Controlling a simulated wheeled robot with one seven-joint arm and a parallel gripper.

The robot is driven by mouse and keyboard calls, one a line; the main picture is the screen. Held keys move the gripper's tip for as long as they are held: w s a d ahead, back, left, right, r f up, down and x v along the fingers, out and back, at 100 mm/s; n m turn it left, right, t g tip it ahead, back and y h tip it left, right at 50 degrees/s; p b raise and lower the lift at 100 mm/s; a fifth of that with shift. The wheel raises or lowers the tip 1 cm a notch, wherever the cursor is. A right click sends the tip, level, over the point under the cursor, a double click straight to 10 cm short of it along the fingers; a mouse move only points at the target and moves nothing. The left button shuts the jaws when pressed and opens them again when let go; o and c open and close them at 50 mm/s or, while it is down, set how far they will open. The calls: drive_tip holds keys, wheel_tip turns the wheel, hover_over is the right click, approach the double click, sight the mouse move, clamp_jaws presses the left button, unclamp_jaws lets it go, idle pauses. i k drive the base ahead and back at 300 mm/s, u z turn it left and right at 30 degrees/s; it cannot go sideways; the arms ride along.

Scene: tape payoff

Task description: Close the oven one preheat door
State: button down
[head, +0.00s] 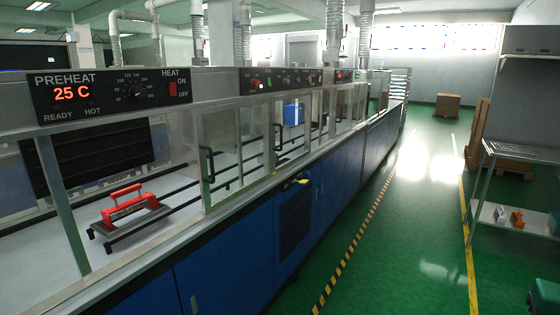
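The preheat panel (110,89) is at the upper left, with a red display reading 25 C, a dial and a red heat switch. Below it, the preheat bay looks open at the front. A framed glass door (226,165) with a black vertical handle (207,164) stands at the right of this opening. It looks slid to the right, though clear glass makes this hard to tell. A red-handled carrier (130,204) sits on dark rails inside the bay. My gripper is not in view.
A metal rack (509,150) stands at right; a cardboard box (447,105) is far back.

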sight(197, 114)
drive_tip(key=z, duration=0.05)
drive_tip(key=i, duration=1.25)
drive_tip(key=u, duration=0.55)
drive_tip(key=i, duration=0.5)
drive_tip(key=u, duration=0.4)
